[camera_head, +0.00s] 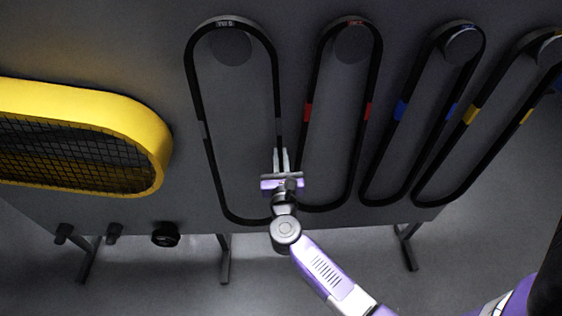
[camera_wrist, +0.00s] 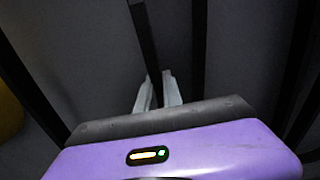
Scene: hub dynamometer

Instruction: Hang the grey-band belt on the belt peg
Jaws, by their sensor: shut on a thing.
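The grey-band belt (camera_head: 194,85) is a long black loop at the left of the belt row, with a grey band on each side. Its top passes around a dark round peg (camera_head: 232,48) on the panel; I cannot tell whether it bears on it. My gripper (camera_head: 281,153) is shut on the belt's right strand, below the right grey band. In the wrist view the strand (camera_wrist: 144,35) runs down between the two pale fingers (camera_wrist: 158,92). The belt's lower end hangs below my gripper, partly hidden by my wrist.
Close to the right hangs a red-band belt (camera_head: 376,75), then a blue-band belt (camera_head: 393,125) and a yellow-band belt (camera_head: 487,98). A yellow mesh guard (camera_head: 150,128) stands out at the left. Dark knobs (camera_head: 165,235) line the panel's lower edge.

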